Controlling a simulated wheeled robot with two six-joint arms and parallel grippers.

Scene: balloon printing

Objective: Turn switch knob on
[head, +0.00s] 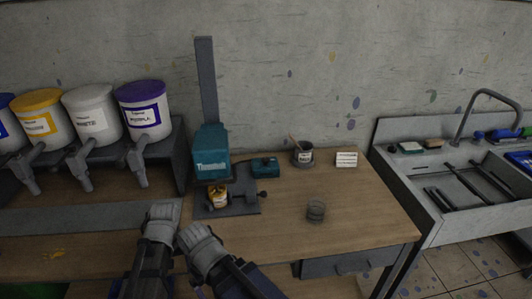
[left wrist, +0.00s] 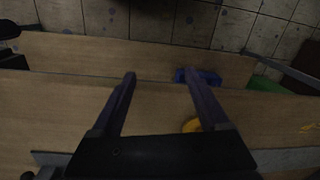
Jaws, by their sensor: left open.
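A teal press with a tall grey column (head: 211,150) stands on the wooden table, with a small yellow-labelled cup under its head. A small teal box (head: 264,167) with a dark top sits just right of it; I cannot make out whether its top is a switch knob or how it is set. A dark knob (head: 262,194) sticks out at the right of the press base. My left gripper (head: 162,212) is in front of and left of the press, apart from it. In the left wrist view its fingers (left wrist: 160,75) are spread and empty. My right gripper (head: 196,234) is close beside it; its fingers are unclear.
Several paint buckets with spouts (head: 92,112) stand on a shelf at left. A cup with a brush (head: 303,154), a white card (head: 346,159) and a round mesh holder (head: 316,211) are right of the press. A sink (head: 435,215) is at far right. The table's front right is clear.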

